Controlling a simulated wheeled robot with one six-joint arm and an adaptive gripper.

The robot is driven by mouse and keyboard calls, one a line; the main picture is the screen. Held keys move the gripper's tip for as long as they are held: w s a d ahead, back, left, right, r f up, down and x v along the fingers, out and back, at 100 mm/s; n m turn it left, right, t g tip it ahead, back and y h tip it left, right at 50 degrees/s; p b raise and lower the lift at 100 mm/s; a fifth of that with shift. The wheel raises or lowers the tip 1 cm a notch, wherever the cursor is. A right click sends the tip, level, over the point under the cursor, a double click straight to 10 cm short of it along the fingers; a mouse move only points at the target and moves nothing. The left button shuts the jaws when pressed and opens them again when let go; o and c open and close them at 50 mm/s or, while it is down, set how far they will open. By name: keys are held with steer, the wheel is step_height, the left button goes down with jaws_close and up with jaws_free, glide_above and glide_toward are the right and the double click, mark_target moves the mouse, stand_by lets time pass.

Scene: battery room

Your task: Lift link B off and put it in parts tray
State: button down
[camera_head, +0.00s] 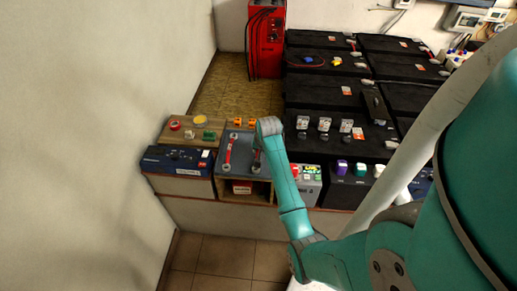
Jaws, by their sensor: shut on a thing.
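A red link with grey ring ends (228,150) lies on the grey top (243,147) of a unit at the front of the bench. To its right is a second link, which I take as link B (256,168); its near grey end shows and the rest is largely hidden by my wrist. My gripper (258,153) is at this link, shut on it, with its fingers mostly hidden. I cannot tell whether the link is clear of the surface. A brown wooden tray (180,142) stands left of the links, holding small red, yellow and green things; it may be the parts tray.
A dark blue box (176,161) stands in front of the wooden tray. Small orange pieces (244,122) lie behind the links. Black battery units (318,97) fill the right, with a red cabinet (266,42) at the back. A wall closes the left side.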

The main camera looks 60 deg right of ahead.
steer(key=shift+f, duration=0.15)
steer(key=c, duration=0.7)
jaws_free()
steer(key=shift+r, duration=4)
